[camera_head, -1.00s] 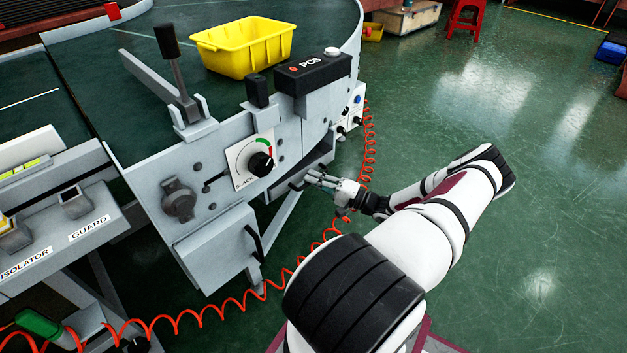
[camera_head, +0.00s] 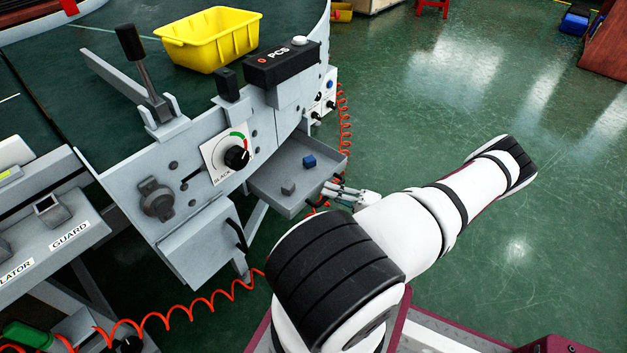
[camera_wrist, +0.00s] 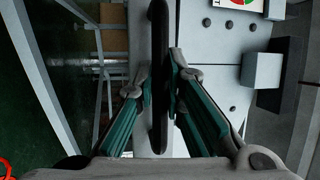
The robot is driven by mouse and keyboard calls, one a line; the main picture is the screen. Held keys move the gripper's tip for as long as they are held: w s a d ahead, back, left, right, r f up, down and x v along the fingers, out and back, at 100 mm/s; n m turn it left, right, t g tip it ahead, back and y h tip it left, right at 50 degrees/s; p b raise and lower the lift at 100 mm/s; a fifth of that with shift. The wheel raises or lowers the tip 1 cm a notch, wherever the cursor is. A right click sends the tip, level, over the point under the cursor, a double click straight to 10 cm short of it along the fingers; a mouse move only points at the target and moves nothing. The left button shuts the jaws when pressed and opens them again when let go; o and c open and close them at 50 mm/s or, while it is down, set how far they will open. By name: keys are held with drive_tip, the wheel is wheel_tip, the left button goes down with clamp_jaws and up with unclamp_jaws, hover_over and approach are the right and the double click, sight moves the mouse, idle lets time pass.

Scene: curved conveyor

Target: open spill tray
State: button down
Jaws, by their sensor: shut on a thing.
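The spill tray (camera_head: 272,177) is a grey drawer under the conveyor's side panel, pulled out toward me. My gripper (camera_head: 330,192) is at the tray's front right. In the wrist view my gripper (camera_wrist: 160,88) is shut on the black bar handle (camera_wrist: 158,45), with one finger on each side. The tray's grey front (camera_wrist: 140,35) is behind the handle. The head view hides most of the handle behind my fingers.
The panel (camera_head: 130,185) carries a slack dial (camera_head: 236,157) and a lever (camera_head: 140,70). A closed grey box (camera_head: 203,240) with a black handle sits left of the tray. A red coiled cable (camera_head: 200,306) runs below. Open green floor (camera_head: 440,90) lies to the right.

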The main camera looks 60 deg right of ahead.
drive_tip(key=shift+s+a, duration=0.2)
drive_tip(key=shift+s, duration=0.7)
drive_tip(key=shift+s+a, duration=0.25)
drive_tip(key=shift+s, duration=0.7)
drive_tip(key=shift+s+a, duration=0.2)
drive_tip(key=shift+s, duration=0.7)
drive_tip(key=shift+f, duration=0.1)
drive_tip(key=c, duration=1.7)
unclamp_jaws()
drive_tip(key=shift+o, duration=0.2)
drive_tip(key=v, duration=1.2)
